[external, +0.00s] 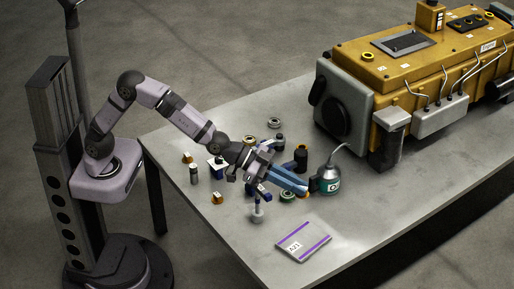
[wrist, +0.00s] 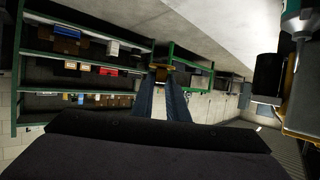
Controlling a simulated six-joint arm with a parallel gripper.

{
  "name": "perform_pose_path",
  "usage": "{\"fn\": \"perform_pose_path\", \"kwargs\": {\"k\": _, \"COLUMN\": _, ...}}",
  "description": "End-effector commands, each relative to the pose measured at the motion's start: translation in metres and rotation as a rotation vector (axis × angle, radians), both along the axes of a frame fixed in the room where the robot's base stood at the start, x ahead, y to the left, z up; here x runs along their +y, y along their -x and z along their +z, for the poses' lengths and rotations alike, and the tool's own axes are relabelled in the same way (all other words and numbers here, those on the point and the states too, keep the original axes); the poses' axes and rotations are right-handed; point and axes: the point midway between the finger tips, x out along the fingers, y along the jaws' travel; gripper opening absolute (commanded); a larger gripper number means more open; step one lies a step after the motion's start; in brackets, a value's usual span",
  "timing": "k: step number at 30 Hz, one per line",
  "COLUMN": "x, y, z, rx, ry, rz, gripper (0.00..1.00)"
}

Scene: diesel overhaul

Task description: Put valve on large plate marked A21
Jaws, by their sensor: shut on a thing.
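My gripper (external: 304,191) reaches out nearly level above the table, its long blue fingers pointing right. It is shut on a small orange-brown piece, which shows between the fingertips in the wrist view (wrist: 165,68). I cannot tell what this piece is. A grey part with an upright stem and wide foot (external: 257,215), perhaps a valve, stands on the table below and left of the fingertips. The large plate marked A21 (external: 312,244) lies flat near the front edge, pale with purple stripes. It looks empty, and my gripper is behind it, apart from it.
Dark cylinders, rings and small parts crowd around and behind my gripper. A yellow engine (external: 420,60) fills the back right. The table (external: 380,205) is clear right of the plate.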

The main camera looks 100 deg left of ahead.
Motion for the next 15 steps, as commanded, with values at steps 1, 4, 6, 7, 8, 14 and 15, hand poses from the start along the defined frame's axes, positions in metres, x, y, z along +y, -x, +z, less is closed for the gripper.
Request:
{"fn": "perform_pose_path", "kwargs": {"k": 1, "x": -0.020, "y": 0.007, "z": -0.014, "rx": 0.002, "ry": -0.001, "rz": -0.032, "gripper": 0.00}}
{"fn": "perform_pose_path", "kwargs": {"k": 4, "x": -0.047, "y": 0.024, "z": -0.038, "rx": 0.004, "ry": -0.001, "rz": -0.072, "gripper": 0.00}}
{"fn": "perform_pose_path", "kwargs": {"k": 6, "x": -0.057, "y": 0.040, "z": -0.057, "rx": 0.006, "ry": 0.000, "rz": -0.078, "gripper": 0.00}}
{"fn": "perform_pose_path", "kwargs": {"k": 7, "x": -0.058, "y": 0.047, "z": -0.065, "rx": 0.006, "ry": 0.000, "rz": -0.074, "gripper": 0.00}}
{"fn": "perform_pose_path", "kwargs": {"k": 8, "x": -0.058, "y": 0.053, "z": -0.072, "rx": 0.006, "ry": -0.001, "rz": -0.070, "gripper": 0.00}}
{"fn": "perform_pose_path", "kwargs": {"k": 14, "x": -0.044, "y": 0.103, "z": -0.122, "rx": 0.007, "ry": -0.003, "rz": -0.014, "gripper": 0.00}}
{"fn": "perform_pose_path", "kwargs": {"k": 15, "x": -0.039, "y": 0.114, "z": -0.132, "rx": 0.008, "ry": -0.003, "rz": 0.000, "gripper": 0.00}}
